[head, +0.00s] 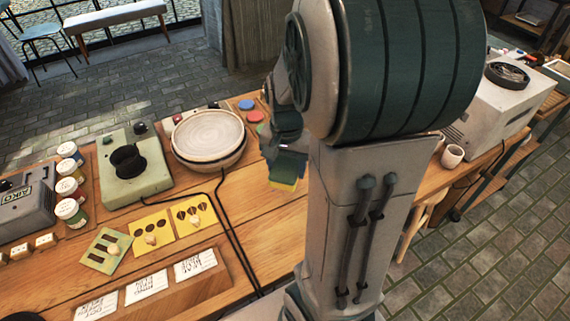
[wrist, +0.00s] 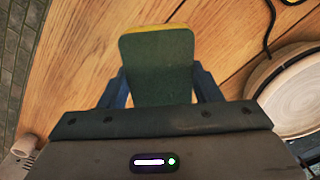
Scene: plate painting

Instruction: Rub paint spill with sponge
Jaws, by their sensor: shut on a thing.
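My gripper (wrist: 160,84) is shut on a sponge (wrist: 157,62), with one blue finger on each side of it. The sponge has a dark green face and a yellow edge. In the head view the sponge (head: 286,171) hangs at my gripper, over the wooden table just right of the round plate. The sponge looks raised above the table, but I cannot tell the exact height.
A round pale plate (head: 208,132) sits on the table (head: 272,222), with blue (head: 247,104) and red (head: 254,116) discs beside it. Black cables cross the tabletop.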

